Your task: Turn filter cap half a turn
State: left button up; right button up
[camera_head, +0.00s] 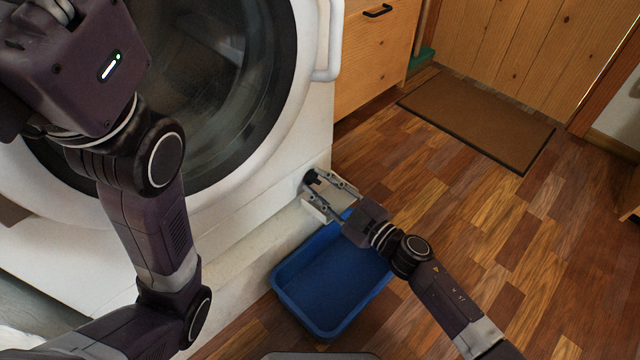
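The washing machine (265,222) has a small open filter recess at its lower right corner. A dark round piece, apparently the filter cap (311,177), shows there. My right gripper (319,186) is at this recess with its two silver fingers spread apart, close in front of the cap. I cannot tell whether the fingertips touch it. A pale flap or plate (334,194) shows between the fingers. My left gripper (52,12) is at the top left, in front of the machine's door and far from the cap; its fingertips are out of frame.
A blue tray (330,328) lies on the wooden floor below the recess, under my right gripper. A wooden drawer cabinet (372,60) stands right of the machine. A brown mat (480,115) lies farther back. The floor at right is clear.

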jog(key=shift+s+d, duration=0.1)
jog(key=v, duration=1.1)
jog(key=shift+s+d, duration=0.25)
